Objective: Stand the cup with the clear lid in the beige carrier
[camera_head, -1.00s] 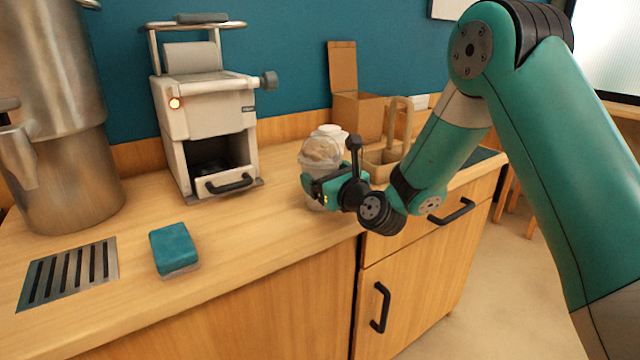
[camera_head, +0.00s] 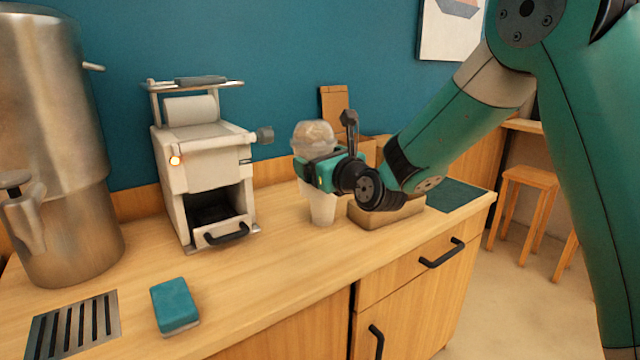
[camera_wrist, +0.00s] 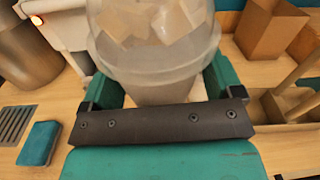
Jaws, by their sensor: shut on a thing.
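The cup with the clear domed lid (camera_head: 322,207) is upright in my gripper (camera_head: 318,174), which is shut around its upper part. The cup appears raised a little above the counter, though its base is close to it in the picture. In the wrist view the cup (camera_wrist: 155,65) stands between the fingers of my gripper (camera_wrist: 155,95), with pale chunks under the lid. The beige carrier (camera_head: 385,215) sits on the counter just right of the cup, partly hidden behind my arm. Its compartments and upright handle show at the right of the wrist view (camera_wrist: 266,105).
A cardboard box (camera_head: 334,103) stands behind the carrier, also in the wrist view (camera_wrist: 270,28). A white machine (camera_head: 205,150) and a steel urn (camera_head: 50,150) stand to the left. A teal sponge (camera_head: 175,305) lies near a drain grate (camera_head: 72,328). The front middle counter is clear.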

